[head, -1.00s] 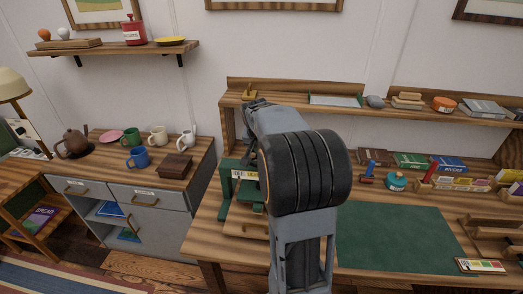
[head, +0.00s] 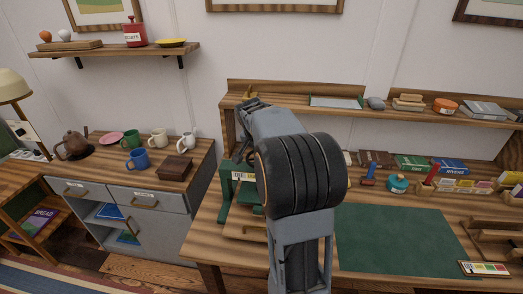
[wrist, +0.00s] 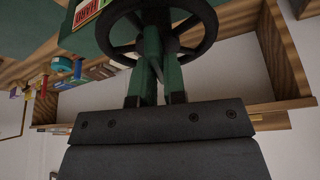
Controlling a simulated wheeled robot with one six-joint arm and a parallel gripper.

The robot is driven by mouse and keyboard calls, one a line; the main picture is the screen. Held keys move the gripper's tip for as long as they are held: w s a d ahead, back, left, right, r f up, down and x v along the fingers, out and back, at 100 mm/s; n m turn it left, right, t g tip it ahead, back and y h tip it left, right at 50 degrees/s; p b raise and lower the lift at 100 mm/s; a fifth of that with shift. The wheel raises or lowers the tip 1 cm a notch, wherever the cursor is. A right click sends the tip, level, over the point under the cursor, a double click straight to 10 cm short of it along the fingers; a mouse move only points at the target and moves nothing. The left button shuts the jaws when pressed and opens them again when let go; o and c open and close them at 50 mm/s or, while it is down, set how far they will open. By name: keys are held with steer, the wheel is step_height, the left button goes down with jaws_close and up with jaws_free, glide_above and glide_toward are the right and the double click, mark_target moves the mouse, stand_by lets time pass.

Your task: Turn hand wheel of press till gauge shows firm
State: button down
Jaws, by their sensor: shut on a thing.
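The green press (head: 226,200) stands at the left end of the workbench, partly hidden behind my arm in the head view. Its black hand wheel (wrist: 208,28) fills the top middle of the wrist view, cut off by the frame edge. My gripper (wrist: 154,45) reaches up to the wheel and is shut on it. The exact contact is hard to see. A coloured gauge label (head: 244,176) shows on the press; in the wrist view part of it (wrist: 86,12) appears, upside down, with red and yellow. I cannot read a pointer on it.
A green mat (head: 395,240) lies clear on the workbench to the right. Books (head: 410,161), a teal tin (head: 398,183) and a shelf (head: 300,108) stand behind it. A side cabinet (head: 150,205) with mugs and a teapot is at the left.

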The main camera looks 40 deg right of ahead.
steer(key=c, duration=1.2)
jaws_free()
steer(key=shift+r, duration=0.1)
steer(key=v, duration=1.3)
steer(key=shift+a+r, duration=0.15)
steer(key=shift+r, duration=0.1)
